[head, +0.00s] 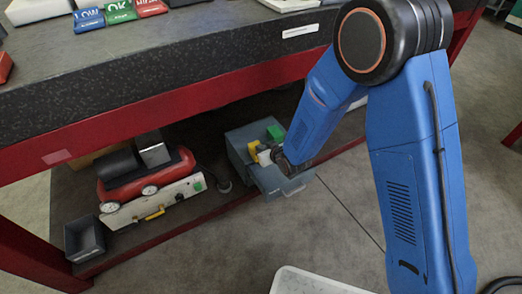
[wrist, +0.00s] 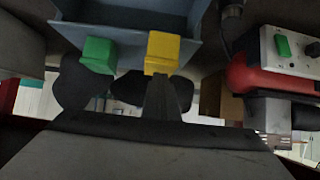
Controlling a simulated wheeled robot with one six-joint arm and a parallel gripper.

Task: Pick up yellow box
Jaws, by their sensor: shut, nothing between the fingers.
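A yellow box (head: 253,150) shows at the grey-blue bin (head: 238,142) on the lower shelf. In the wrist view the yellow box (wrist: 163,53) is at the upper middle, before the bin's wall (wrist: 125,38). My gripper (head: 276,157) is low at the bin, just right of the yellow box, partly hidden by my arm. In the wrist view my gripper's dark tip (wrist: 164,84) is just below the yellow box and overlaps its lower edge in the picture. It is shut and holds nothing. I cannot tell whether it touches the box.
A green box (wrist: 98,54) sits beside the yellow one, and shows in the head view (head: 275,133). A red and white machine (head: 150,190) and a small dark bin (head: 84,238) stand left on the shelf. The workbench's red edge (head: 150,115) is overhead.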

